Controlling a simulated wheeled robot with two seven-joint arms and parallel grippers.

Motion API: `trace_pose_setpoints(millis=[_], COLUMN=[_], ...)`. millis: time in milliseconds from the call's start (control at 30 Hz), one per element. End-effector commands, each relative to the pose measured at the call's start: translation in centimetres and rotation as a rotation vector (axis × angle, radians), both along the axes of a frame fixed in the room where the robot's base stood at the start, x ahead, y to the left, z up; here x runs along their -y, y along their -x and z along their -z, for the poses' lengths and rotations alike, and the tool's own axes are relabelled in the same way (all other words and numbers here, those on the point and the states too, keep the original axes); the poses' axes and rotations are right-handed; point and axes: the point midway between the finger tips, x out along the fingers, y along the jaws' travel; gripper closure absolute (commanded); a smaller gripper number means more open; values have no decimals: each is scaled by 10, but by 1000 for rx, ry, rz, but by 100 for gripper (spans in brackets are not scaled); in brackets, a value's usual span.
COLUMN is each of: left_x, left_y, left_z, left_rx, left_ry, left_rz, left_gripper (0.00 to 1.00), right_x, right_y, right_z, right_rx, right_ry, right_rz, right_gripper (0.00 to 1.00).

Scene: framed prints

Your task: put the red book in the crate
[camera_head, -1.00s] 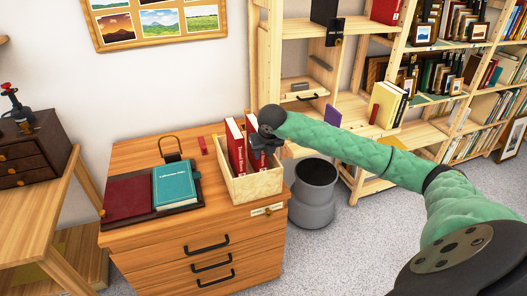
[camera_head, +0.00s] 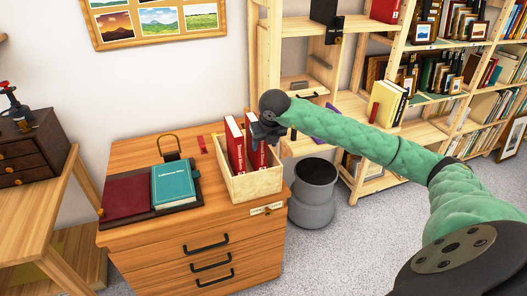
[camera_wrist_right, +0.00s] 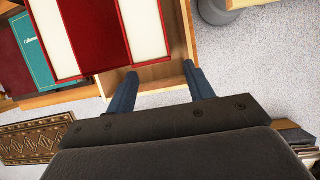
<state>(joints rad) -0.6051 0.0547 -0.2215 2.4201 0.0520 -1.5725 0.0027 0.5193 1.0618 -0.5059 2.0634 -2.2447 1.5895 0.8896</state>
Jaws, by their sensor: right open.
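Two red books with white lettering stand upright in the pale wooden crate (camera_head: 255,186) on the cabinet top: a left red book (camera_head: 235,145) and a right red book (camera_head: 262,157). In the right wrist view, the left red book (camera_wrist_right: 52,38) and right red book (camera_wrist_right: 112,32) show their covers and white page edges inside the crate (camera_wrist_right: 160,82). My right gripper (camera_head: 266,133) is just above the crate's right part, by the top of the right book. Its two fingers (camera_wrist_right: 161,70) are apart with nothing between them. My left gripper is out of view.
A teal book (camera_head: 174,186) and a dark red folder or book (camera_head: 128,196) lie on the cabinet (camera_head: 140,152), left of the crate. A black bookend-like loop (camera_head: 169,146) stands behind them. A grey bin (camera_head: 314,195) is right of the cabinet, before a wooden shelf (camera_head: 345,105).

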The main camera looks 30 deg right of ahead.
Motion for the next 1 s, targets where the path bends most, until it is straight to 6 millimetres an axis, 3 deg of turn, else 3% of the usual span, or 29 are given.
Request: trace_pose_setpoints(millis=[333, 533, 767, 867, 967, 1000], left_x=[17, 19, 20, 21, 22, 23], left_y=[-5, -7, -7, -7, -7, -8], left_z=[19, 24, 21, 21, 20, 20], left_rx=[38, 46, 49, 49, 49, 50], left_ry=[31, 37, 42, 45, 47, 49], left_rz=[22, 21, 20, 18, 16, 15], left_gripper=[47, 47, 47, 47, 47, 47], right_x=[-5, -6, -9, -29, -72, -95], right_y=[21, 26, 26, 27, 30, 34], right_z=[-52, -63, -62, -51, -30, -21], right_rx=[2, 0, -1, -3, -2, 1], right_ry=[2, 0, -8, -66, -198, -273], right_rz=[-1, -1, -8, -55, -149, -196], right_gripper=[47, 47, 47, 47, 47, 47])
